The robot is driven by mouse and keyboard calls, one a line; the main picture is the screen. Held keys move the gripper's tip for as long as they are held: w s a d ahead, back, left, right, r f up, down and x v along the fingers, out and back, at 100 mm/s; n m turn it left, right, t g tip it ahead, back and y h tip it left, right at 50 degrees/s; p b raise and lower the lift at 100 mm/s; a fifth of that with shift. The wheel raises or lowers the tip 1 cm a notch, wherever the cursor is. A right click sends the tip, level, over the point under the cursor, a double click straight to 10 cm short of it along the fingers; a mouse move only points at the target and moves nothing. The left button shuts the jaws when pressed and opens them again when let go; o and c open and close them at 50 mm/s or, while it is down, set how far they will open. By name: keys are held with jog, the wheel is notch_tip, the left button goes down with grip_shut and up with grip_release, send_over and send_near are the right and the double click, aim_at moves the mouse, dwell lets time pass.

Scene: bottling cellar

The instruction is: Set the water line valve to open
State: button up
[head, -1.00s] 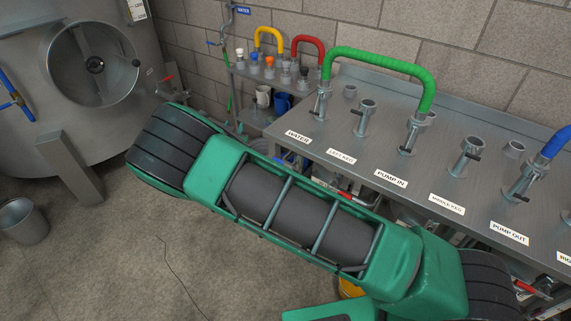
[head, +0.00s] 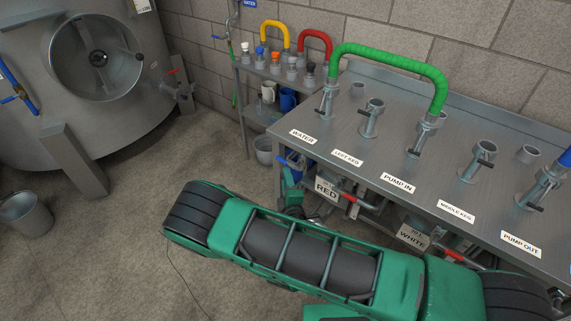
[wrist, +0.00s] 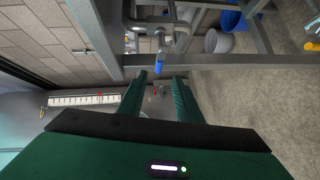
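The water line valve's blue handle (head: 293,163) shows under the bench front, below the WATER label (head: 302,137). In the wrist view a short lever with a blue sleeve (wrist: 159,66) hangs from grey pipework, just ahead of and between my fingertips. My gripper (wrist: 160,78) is open, with its two green fingers apart and nothing visibly held between them. In the head view my arm partly hides the hand near the blue handle. I cannot tell whether a finger touches the lever, nor the valve's exact setting.
The steel bench (head: 330,125) carries upright pipe fittings and a green hose (head: 390,57). Red-handled valves (head: 352,199) and RED (head: 326,189) and WHITE (head: 412,237) signs are below it. A bench frame bar (wrist: 200,60) crosses close to my fingers.

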jog(key=w+a+f, duration=0.1)
jog(key=w, duration=0.8)
jog(key=shift+w+a, duration=0.15)
jog(key=shift+f, duration=0.1)
